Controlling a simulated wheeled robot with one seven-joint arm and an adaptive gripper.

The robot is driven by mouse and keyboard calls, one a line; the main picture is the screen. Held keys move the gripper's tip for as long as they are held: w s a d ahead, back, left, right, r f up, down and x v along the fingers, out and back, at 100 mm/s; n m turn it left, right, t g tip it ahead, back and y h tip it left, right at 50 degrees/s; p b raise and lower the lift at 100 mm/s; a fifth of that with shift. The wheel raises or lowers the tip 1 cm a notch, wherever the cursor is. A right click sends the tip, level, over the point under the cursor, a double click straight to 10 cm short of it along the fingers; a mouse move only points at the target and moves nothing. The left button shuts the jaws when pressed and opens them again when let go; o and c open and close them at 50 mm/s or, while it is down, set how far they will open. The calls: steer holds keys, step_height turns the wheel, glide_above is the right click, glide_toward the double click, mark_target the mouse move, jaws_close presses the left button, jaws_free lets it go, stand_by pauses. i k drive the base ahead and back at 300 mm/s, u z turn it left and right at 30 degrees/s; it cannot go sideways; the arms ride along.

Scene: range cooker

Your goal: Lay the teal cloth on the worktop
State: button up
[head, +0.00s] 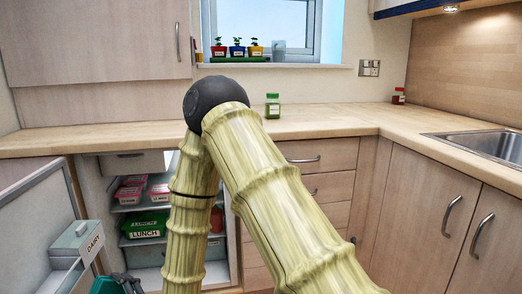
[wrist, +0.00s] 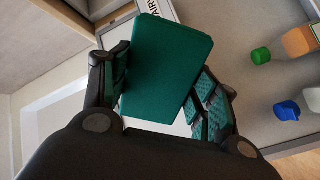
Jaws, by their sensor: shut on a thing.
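The teal cloth (wrist: 172,48) shows in the wrist view as a flat, folded-looking rectangle between my fingers. My gripper (wrist: 163,68) is shut on it, with a dark finger on either side. In the head view my gripper (head: 120,285) is at the bottom left edge, low by the open fridge door and below worktop height. A bit of teal shows there, but I cannot tell cloth from finger pad. The wooden worktop (head: 335,118) runs along the back wall and round to the right; my arm hides part of it.
The fridge (head: 108,215) under the worktop stands open, with a green lunch box (head: 145,228) inside. Its door (head: 30,225) carries a dairy box (head: 75,245). A green-lidded jar (head: 272,106) stands on the worktop. The sink (head: 485,145) is at right. Worktop right of the jar is clear.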

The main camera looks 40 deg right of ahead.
mark_target(298, 116)
steer(key=z, duration=1.9)
steer(key=i, duration=0.75)
steer(key=u, duration=0.9)
